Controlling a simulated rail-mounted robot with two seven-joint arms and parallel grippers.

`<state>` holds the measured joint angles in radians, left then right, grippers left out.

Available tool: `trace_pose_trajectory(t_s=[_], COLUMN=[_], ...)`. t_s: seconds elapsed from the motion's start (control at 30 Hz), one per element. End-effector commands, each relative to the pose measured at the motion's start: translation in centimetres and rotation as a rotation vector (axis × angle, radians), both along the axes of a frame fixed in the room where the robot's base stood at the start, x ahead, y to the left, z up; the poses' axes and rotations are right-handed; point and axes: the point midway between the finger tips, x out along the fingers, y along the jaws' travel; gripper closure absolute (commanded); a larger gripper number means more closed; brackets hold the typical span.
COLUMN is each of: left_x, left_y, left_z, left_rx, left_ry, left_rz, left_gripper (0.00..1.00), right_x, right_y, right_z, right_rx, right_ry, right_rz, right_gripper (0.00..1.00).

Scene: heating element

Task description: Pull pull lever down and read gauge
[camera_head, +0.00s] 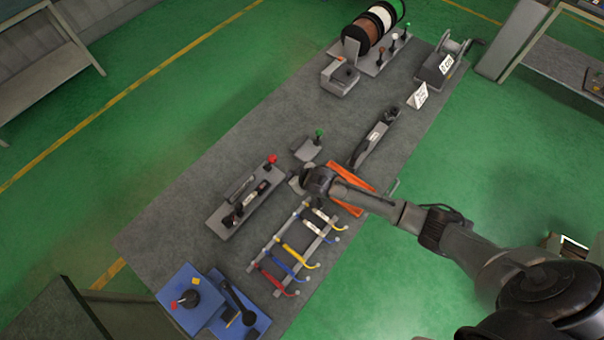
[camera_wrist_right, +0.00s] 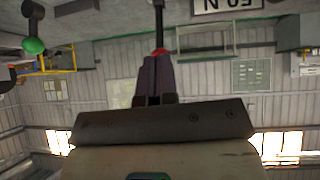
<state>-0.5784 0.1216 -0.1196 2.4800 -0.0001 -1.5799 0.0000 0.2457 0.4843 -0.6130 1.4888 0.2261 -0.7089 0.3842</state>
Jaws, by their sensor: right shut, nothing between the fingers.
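A grey panel device (camera_head: 228,217) lies on the long table, with a red-knobbed lever (camera_head: 272,158) at its far end. A green-knobbed lever (camera_head: 319,133) stands on a small grey base nearby; a green knob (camera_wrist_right: 35,46) also shows in the right wrist view. My right gripper (camera_head: 300,184) is just right of the panel device, its fingers mostly hidden in the head view. In the right wrist view its fingers (camera_wrist_right: 154,78) are shut and empty, below a dark rod (camera_wrist_right: 158,22) with a red end. I cannot tell whether they touch it. No gauge face is readable. My left gripper is not in view.
A rack (camera_head: 283,262) with coloured handles and orange bars (camera_head: 345,205) lie near my right arm. A blue box (camera_head: 190,301) is at the near end. Cable spools (camera_head: 366,30) and a winch-like device (camera_head: 440,66) stand at the far end. The table's left middle is clear.

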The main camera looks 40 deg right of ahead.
Motion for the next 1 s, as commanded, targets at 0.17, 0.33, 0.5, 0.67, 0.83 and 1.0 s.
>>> trace_pose_trajectory(t_s=[0.17, 0.33, 0.5, 0.67, 0.83, 1.0], left_x=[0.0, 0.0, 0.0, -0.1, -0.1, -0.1], left_y=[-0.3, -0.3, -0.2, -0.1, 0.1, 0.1], left_z=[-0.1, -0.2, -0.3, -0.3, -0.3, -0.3], left_rx=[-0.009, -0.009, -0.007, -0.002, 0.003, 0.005], left_ry=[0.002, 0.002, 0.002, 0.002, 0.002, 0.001], left_rz=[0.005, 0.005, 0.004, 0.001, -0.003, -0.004], left_gripper=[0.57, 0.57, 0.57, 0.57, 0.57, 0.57], right_x=[-1.8, -3.0, -3.7, -4.0, -4.0, -4.0], right_y=[-0.3, -0.6, -0.8, -0.8, -0.8, -0.8], right_z=[2.1, 3.5, 4.3, 4.6, 4.7, 4.7], right_rx=[0.0, 0.001, 0.0, 0.0, 0.0, 0.0], right_ry=[-0.002, -0.003, -0.001, -0.001, -0.001, -0.001], right_rz=[0.002, 0.002, 0.0, 0.0, 0.0, 0.0], right_gripper=[1.0, 1.0, 1.0, 1.0, 1.0, 1.0])
